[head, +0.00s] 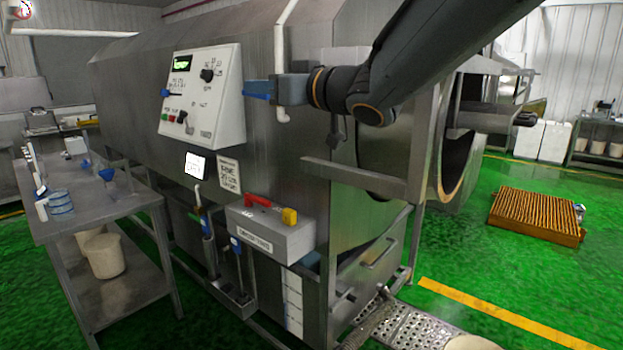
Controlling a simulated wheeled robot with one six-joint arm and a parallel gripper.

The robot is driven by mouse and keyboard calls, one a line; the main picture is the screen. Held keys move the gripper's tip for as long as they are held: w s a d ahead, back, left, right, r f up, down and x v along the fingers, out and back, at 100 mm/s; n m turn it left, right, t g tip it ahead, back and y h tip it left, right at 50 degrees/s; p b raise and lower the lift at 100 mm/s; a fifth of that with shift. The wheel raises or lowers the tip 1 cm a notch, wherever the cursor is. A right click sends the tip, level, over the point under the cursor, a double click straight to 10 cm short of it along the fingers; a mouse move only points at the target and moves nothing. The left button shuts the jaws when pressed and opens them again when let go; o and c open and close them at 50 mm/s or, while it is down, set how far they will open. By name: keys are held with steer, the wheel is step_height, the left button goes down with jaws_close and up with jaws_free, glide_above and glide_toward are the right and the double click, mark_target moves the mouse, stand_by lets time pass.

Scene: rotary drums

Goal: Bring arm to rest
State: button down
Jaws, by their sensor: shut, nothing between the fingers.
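My arm reaches in from the top right of the head view. My gripper (257,88) has blue fingertips and points left. It is shut and empty, in front of the steel drum machine (290,160). The white control panel (201,95) is left of the fingertips, with a lit green display, black knobs and a blue handle. From this view I cannot tell how far the fingertips stand from the panel's right edge.
A grey box (270,232) with red and yellow handles juts from the machine below. A steel table (85,205) with blue items stands left. The open drum mouth (455,165) is right. An orange slatted pallet (537,215) lies on the green floor, which is mostly clear there.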

steer(key=w+d+f+m+h+b, duration=0.1)
steer(key=d+f+m+h, duration=0.4)
steer(key=d+f, duration=0.65)
steer(key=w+d+f+m+h+b, duration=0.1)
steer(key=d+f+m+h+b, duration=0.1)
steer(key=d+f+h, duration=0.9)
steer(key=s+d+f+m+g+y+b, duration=0.1)
steer(key=s+d+f+g, duration=0.2)
steer(key=s+f, duration=0.7)
steer(key=s+d+f+m+g+y, duration=0.1)
steer(key=s+d+f+m+g, duration=0.1)
steer(key=s+f+g, duration=0.5)
steer(key=s+d+f, duration=0.1)
steer(key=s+f, duration=0.3)
steer(key=f, duration=0.2)
steer(key=shift+s+d+f+b, duration=0.2)
steer(key=shift+d+f+b, duration=0.15)
steer(key=shift+d+b, duration=0.05)
